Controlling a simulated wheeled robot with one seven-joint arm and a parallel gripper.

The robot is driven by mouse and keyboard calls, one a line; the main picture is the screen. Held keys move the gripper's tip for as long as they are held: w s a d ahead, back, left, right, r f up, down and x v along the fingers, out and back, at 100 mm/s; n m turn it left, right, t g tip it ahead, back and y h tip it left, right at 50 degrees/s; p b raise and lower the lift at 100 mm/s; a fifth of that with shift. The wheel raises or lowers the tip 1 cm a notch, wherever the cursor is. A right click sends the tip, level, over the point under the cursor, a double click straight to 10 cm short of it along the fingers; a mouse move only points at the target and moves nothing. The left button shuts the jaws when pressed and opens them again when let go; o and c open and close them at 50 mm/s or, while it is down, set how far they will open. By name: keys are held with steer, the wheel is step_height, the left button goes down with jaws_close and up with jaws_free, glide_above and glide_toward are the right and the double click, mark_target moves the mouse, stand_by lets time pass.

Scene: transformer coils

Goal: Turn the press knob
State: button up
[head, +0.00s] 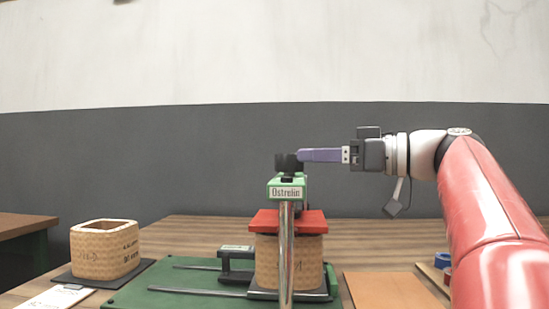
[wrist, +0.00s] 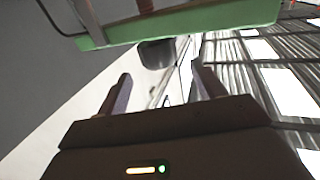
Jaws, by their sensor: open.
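The black press knob (head: 281,161) sits on top of the green press head (head: 286,191), which is labelled "Ostrelin". My gripper (head: 301,155) comes in level from the right, its purple fingers pointing left with their tips at the knob's right edge. In the wrist view my gripper (wrist: 167,82) is open, with nothing visible clamped between its fingers. A dark rounded part, apparently the knob (wrist: 157,53), shows just beyond and between the fingertips. The green head (wrist: 190,24) crosses the top of that view. Whether the fingers touch the knob cannot be told.
A chrome column (head: 286,255) stands in front of the press. A red plate (head: 262,220) rests on a wound coil (head: 267,258) above the green base (head: 180,296). Another coil (head: 104,252) stands at left. An orange-brown board (head: 383,290) lies at right.

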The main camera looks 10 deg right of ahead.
mark_target(281, 155)
steer(key=x, duration=0.7)
steer(key=shift+w+a, duration=0.3)
steer(key=shift+r, duration=0.1)
steer(key=c, duration=1)
